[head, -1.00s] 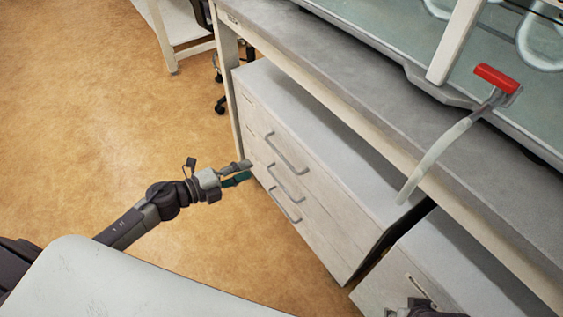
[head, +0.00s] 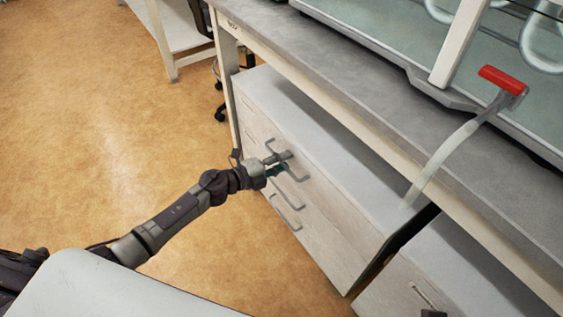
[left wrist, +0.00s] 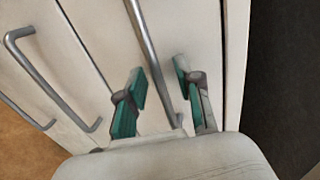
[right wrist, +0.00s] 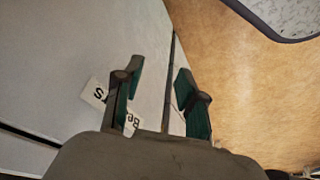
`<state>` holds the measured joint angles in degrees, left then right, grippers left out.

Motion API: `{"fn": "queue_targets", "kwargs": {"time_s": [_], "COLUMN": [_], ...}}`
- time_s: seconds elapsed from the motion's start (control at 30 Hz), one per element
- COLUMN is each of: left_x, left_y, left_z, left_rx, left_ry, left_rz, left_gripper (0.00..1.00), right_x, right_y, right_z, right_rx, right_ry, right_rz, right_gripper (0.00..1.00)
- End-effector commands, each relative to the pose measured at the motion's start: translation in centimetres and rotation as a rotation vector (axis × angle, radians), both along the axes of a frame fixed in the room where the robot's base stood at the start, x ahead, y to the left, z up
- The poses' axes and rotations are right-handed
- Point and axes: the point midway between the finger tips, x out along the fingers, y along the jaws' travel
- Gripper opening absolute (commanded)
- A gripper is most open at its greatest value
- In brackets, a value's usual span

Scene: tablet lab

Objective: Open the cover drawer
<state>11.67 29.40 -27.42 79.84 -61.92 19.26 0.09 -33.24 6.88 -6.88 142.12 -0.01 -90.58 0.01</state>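A pale cabinet (head: 335,245) under the bench has several shut drawers with grey bar handles. My left gripper (head: 279,163) is at the top handle in the head view. In the left wrist view my left gripper (left wrist: 160,92) is open, with one teal-padded finger on each side of the top drawer handle (left wrist: 145,45). I cannot tell whether the pads touch the bar. The middle handle (head: 292,173) and bottom handle (head: 287,212) are free. No cover label is readable. My right gripper (right wrist: 158,95) is open and empty in the right wrist view.
The grey bench top (head: 390,100) overhangs the cabinet. A second cabinet (head: 465,275) stands to the right. A partly hidden label (right wrist: 98,92) shows in the right wrist view. The floor (head: 120,120) at left is clear.

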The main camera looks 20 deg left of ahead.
Motion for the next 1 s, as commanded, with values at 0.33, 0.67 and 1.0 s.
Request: {"fn": "queue_targets", "kwargs": {"time_s": [0.33,0.67,1.0], "left_x": [0.0,0.0,-1.7], "left_y": [0.0,0.0,1.3], "left_z": [0.0,0.0,-0.1], "left_rx": [0.0,0.0,0.002], "left_ry": [0.0,0.0,0.004], "left_rz": [0.0,0.0,0.0], "left_gripper": [0.0,0.0,0.0], "right_x": [0.0,0.0,0.0], "right_y": [0.0,0.0,0.0], "right_z": [0.0,0.0,0.2], "right_rx": [0.0,0.0,0.0], "right_ry": [0.001,0.0,0.0], "right_rz": [0.0,0.001,0.0], "right_gripper": [0.4,0.4,0.4]}}
